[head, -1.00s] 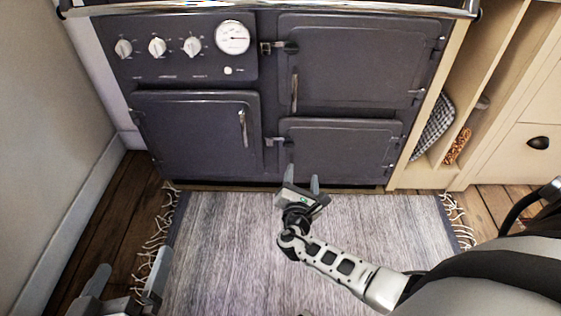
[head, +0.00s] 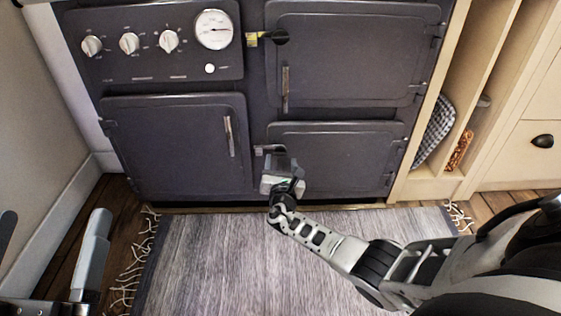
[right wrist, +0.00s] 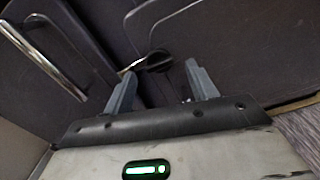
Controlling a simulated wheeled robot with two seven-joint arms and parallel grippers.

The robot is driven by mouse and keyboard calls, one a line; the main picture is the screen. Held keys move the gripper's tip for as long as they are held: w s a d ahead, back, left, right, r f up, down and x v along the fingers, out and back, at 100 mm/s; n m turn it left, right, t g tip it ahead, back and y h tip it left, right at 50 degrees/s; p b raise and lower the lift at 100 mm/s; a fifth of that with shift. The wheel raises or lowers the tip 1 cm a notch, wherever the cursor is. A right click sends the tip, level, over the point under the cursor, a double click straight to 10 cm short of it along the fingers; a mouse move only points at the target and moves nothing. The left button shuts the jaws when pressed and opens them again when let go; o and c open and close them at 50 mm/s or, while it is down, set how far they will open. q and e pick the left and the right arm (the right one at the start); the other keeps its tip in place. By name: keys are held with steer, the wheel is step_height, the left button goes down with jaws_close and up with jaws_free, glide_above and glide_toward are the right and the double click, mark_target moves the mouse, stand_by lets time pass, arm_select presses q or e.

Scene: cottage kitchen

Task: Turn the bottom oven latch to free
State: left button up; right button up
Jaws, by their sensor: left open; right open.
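The bottom oven latch (head: 263,150) is at the left edge of the lower right oven door (head: 340,155). Its metal end shows in the head view, and my right gripper hides its dark knob. In the right wrist view the dark knob (right wrist: 157,60) lies ahead of and between the two fingers, with a metal tab beside it. My right gripper (head: 285,165) is open and close in front of the latch; I cannot tell whether it touches it. My left gripper (head: 54,222) is open and empty at the lower left, away from the stove.
An upper latch (head: 270,38) sits beside the upper right door (head: 350,60). The lower left door has an upright metal handle (head: 229,137). A striped rug (head: 230,260) lies before the stove. Open shelves (head: 425,175) stand right, a wall left.

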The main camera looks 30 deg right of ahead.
mark_target(281, 155)
steer(key=b+x, duration=0.1)
steer(key=x, duration=0.3)
steer(key=shift+f+b, duration=0.15)
steer(key=shift+b, duration=0.25)
arm_select(q)
steer(key=shift+s+d+r+m+h, duration=0.1)
steer(key=shift+s+r+m+h, duration=0.2)
steer(key=shift+r+m+h, duration=0.7)
steer(key=shift+s+r+m+h, duration=0.3)
steer(key=shift+r+m+h, duration=0.4)
steer(key=shift+m, duration=0.5)
steer(key=shift+s+d+r+m+h, duration=0.1)
steer(key=shift+s+r+m+h, duration=0.2)
steer(key=shift+r+m+h, duration=0.55)
arm_select(e)
steer(key=shift+w+d, duration=0.15)
steer(key=shift+w, duration=0.1)
arm_select(q)
steer(key=shift+f+m, duration=0.2)
steer(key=shift+m, duration=0.05)
